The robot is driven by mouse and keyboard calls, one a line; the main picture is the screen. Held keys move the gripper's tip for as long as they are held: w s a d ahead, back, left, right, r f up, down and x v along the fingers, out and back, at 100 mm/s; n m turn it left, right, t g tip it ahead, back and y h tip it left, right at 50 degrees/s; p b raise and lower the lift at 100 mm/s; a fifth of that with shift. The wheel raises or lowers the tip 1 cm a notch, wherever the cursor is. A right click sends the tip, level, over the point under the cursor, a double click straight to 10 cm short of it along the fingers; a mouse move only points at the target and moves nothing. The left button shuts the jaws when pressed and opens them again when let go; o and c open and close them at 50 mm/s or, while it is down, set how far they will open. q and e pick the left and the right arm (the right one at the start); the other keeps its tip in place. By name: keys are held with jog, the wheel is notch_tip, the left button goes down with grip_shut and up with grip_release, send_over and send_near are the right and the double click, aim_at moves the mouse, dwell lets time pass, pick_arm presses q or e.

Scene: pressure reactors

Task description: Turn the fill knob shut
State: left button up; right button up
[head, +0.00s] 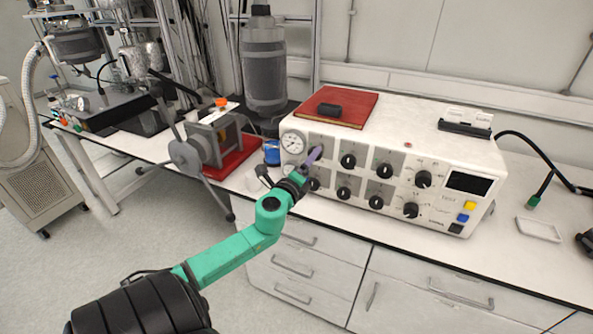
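A white control box (462,156) stands on the bench with several black knobs on its front panel. The labels are too small to read, so I cannot tell which knob is the fill knob. Other knobs show in the upper row (348,161) and lower row (343,193). My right gripper is out of view.
A grey cylinder (264,75) stands behind.

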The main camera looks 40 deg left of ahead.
pick_arm(q)
jog(key=b+v, duration=0.1)
jog(key=v, duration=0.9)
jog(key=shift+b, duration=0.3)
jog(key=s+a+f+n+g, duration=0.1)
jog(key=s+f+n+g, duration=0.15)
jog(key=f, duration=0.85)
jog(key=s+a+f+n+g+h, duration=0.1)
jog(key=s+a+f+n+g, duration=0.15)
jog(key=f, duration=0.85)
jog(key=s+a+f+n+g, duration=0.1)
jog(key=s+f+n+g, duration=0.2)
jog(key=f, duration=0.9)
jog(key=s+d+f+n+g+h, duration=0.2)
jog(key=s+d+f+n+g, duration=0.2)
jog(key=s+d+f, duration=0.5)
jog(key=s+d+f+n+g+h, duration=0.2)
jog(key=s+d+f+n+g, duration=0.2)
jog(key=s+d+f, duration=0.5)
jog(key=s+f+n, duration=0.1)
jog(key=s+f, duration=0.5)
jog(key=shift+s+f+h, duration=0.25)
jog(key=shift+f+h, duration=0.1)
jog(key=shift+h, duration=0.05)
